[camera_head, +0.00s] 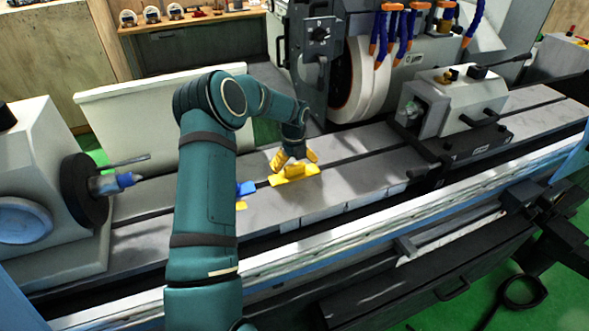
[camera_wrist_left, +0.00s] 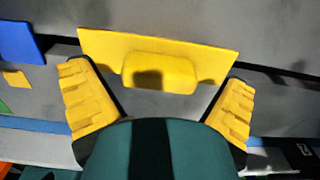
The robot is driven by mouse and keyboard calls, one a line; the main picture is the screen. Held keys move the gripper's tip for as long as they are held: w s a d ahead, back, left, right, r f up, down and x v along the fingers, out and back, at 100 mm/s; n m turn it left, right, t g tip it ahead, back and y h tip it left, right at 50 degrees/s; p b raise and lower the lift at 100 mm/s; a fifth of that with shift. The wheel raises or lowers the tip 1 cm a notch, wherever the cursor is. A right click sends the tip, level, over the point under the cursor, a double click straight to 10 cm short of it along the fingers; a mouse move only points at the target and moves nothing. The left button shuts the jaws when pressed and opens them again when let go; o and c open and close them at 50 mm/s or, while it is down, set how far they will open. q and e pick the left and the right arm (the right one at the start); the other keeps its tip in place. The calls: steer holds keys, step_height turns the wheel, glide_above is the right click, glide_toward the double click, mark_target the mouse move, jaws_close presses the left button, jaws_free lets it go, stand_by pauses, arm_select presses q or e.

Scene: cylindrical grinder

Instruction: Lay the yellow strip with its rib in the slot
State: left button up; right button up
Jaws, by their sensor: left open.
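The yellow strip (camera_head: 294,175) lies on the grey machine table, across the line of the dark slot (camera_head: 362,155). In the left wrist view the strip (camera_wrist_left: 205,54) is a flat plate with a raised yellow block on its near side. The slot (camera_wrist_left: 280,73) shows at both ends of the strip and is covered between. Its rib is hidden, so I cannot tell whether it sits in the slot. My left gripper (camera_head: 294,160) is open just above the strip. In the wrist view its yellow fingers (camera_wrist_left: 156,78) stand apart on either side of the block. My right gripper is not in view.
A blue piece (camera_head: 245,188) and a small yellow piece (camera_head: 241,205) lie left of the strip. The grinding wheel (camera_head: 357,85) stands behind, the headstock (camera_head: 45,185) at left and the tailstock (camera_head: 455,100) at right. The table between strip and tailstock is clear.

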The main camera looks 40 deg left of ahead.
mark_target(294, 165)
arm_select(q)
step_height(294, 165, up, 10)
steer(key=shift+r, duration=0.15)
steer(key=shift+s, duration=0.1)
stand_by(0.6)
